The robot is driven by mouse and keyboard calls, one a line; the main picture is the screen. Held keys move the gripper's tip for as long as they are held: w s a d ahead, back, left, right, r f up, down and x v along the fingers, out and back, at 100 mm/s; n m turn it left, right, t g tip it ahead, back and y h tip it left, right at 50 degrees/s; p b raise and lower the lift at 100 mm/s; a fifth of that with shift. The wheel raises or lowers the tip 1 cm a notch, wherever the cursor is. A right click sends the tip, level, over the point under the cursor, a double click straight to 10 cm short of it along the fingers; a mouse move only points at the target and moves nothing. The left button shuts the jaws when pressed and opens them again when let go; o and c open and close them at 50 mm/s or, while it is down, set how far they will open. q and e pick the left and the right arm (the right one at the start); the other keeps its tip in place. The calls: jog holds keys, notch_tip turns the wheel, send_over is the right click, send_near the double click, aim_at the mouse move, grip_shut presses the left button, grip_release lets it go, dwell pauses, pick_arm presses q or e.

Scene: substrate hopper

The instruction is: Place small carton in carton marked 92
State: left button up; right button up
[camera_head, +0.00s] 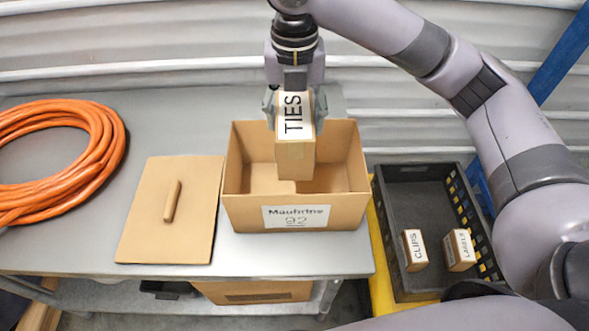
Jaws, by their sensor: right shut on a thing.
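A small carton labelled TIES (294,150) is held upright in my right gripper (294,108), which is shut on its upper part. The gripper comes down from above. The small carton's lower end is within the outline of the open carton marked 92 (240,212); I cannot tell from this view how deep it is. The carton marked 92 stands on the grey table with its open top up and its label facing me. Its floor is partly hidden by the small carton. My left gripper is not in view.
A flat brown lid (150,225) with a handle lies left of the carton. A coil of orange hose (108,137) lies at far left. A black crate (385,200) at right holds cartons labelled CLIPS (414,250) and LABELS (460,250). A corrugated wall stands behind.

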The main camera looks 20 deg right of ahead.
jog(key=f, duration=0.7)
jog(key=f+p, duration=0.1)
jog(key=f, duration=0.2)
jog(key=shift+w+d+f, duration=0.15)
jog(key=shift+w+d, duration=0.1)
jog(key=shift+w, duration=0.15)
jog(key=shift+f+p, duration=0.4)
jog(key=shift+f, duration=2.25)
jog(key=shift+f, duration=0.1)
jog(key=o, duration=1.3)
jog(key=shift+o, duration=0.2)
notch_tip(320, 180, up, 12)
jog(key=shift+r+b, duration=0.1)
jog(key=shift+b, duration=1.1)
